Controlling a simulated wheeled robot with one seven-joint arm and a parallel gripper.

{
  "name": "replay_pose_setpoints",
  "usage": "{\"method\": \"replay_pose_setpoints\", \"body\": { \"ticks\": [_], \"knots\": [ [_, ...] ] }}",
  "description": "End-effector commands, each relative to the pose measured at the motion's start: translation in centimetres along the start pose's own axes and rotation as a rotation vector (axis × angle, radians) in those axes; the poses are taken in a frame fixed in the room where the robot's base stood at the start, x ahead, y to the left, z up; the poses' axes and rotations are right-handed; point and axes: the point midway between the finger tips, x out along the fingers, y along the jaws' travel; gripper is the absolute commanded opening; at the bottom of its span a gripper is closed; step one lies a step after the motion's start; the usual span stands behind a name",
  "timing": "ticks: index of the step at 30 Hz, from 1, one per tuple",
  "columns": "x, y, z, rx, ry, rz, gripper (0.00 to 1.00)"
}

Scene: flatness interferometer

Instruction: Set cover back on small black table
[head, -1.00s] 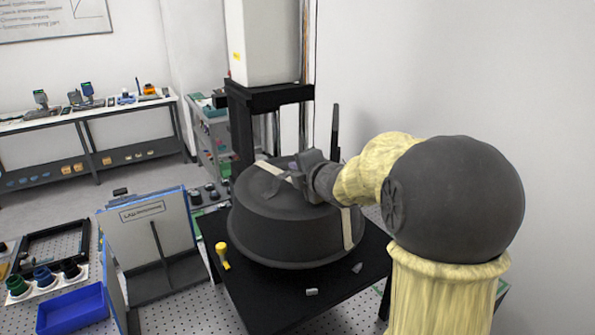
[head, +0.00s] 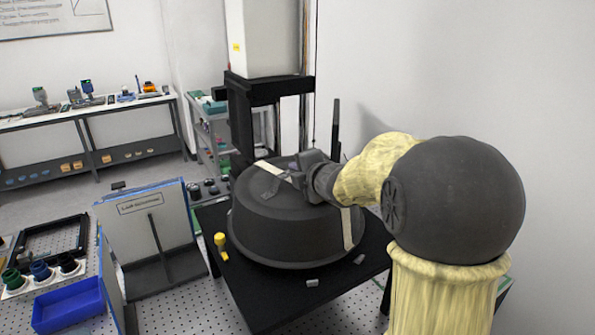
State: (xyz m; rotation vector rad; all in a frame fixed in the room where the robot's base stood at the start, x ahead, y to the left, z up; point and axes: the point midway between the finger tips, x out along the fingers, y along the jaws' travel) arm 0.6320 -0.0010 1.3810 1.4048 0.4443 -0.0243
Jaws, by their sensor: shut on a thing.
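The cover (head: 285,232) is a large round dark grey lid with pale strips over its top and side. It sits on, or just above, the small black table (head: 255,297); I cannot tell whether its rim touches all round. My gripper (head: 292,177) is at the top of the cover, reaching in from the right, and is shut on the cover's top part. My own wrist and arm hide the cover's right upper side and the exact grip.
A yellow-topped small item (head: 220,245) and small grey pieces (head: 312,283) lie on the black table near the cover. A standing panel (head: 150,225) is on the left, by a blue tray (head: 68,305). A black-framed white column (head: 265,40) rises behind.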

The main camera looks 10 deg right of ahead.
Motion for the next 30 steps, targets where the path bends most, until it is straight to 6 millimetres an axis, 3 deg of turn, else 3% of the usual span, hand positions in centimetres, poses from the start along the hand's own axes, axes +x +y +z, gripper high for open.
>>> {"method": "replay_pose_setpoints", "body": {
  "ticks": [17, 30],
  "knots": [
    [0.1, -0.1, 0.0, 0.000, 0.000, 0.003, 0.00],
    [0.5, -1.4, 0.0, 0.000, 0.000, 0.003, 0.00]
  ]
}}
